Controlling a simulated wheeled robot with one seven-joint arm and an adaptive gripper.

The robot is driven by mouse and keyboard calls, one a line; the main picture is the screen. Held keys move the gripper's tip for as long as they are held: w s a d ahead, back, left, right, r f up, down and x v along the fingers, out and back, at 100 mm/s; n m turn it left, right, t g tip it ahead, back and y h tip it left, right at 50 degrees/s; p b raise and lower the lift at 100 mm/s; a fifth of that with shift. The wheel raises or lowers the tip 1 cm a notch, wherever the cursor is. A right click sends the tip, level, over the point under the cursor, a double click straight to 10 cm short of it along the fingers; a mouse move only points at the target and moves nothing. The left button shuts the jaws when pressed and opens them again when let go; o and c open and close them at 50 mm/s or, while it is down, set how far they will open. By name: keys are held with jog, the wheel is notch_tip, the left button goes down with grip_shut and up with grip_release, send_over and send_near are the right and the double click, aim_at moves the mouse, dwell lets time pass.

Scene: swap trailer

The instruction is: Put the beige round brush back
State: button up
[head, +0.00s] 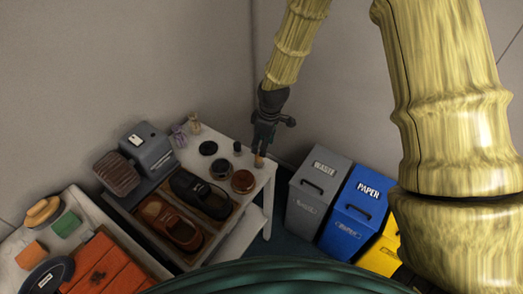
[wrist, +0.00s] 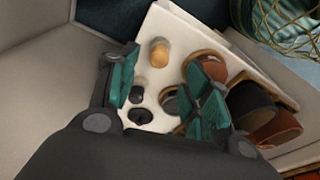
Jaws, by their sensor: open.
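A small upright tan cylinder (head: 258,160), which looks like the beige round brush, stands near the right corner of the white table (head: 222,136). In the wrist view it stands on the white top (wrist: 159,53), beyond my fingers and apart from them. My gripper (head: 262,146) points down just above it; in the wrist view its teal fingers (wrist: 163,88) are spread apart with nothing held between them. The brush's lower part is hard to make out in the head view.
Dark round tins (head: 243,181), a small black bottle (head: 237,147) and a tray of shoes (head: 170,222) are close by. Grey, blue and yellow bins (head: 348,212) stand right of the table. Another table at left holds an orange box (head: 100,268) and small blocks.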

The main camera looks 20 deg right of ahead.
jog(key=s+f+m, duration=0.3)
jog(key=s+f, duration=0.4)
jog(key=s, duration=0.5)
jog(key=s+d+f+m, duration=0.1)
jog(key=s+f+m, duration=0.3)
jog(key=s+f, duration=0.3)
jog(key=s+d+f+m+g+h, duration=0.1)
jog(key=s+f+m, duration=0.2)
jog(key=s+f, duration=0.4)
jog(key=s, duration=0.9)
jog(key=shift+s+d+f+b, duration=0.2)
jog(key=shift+s+b, duration=0.1)
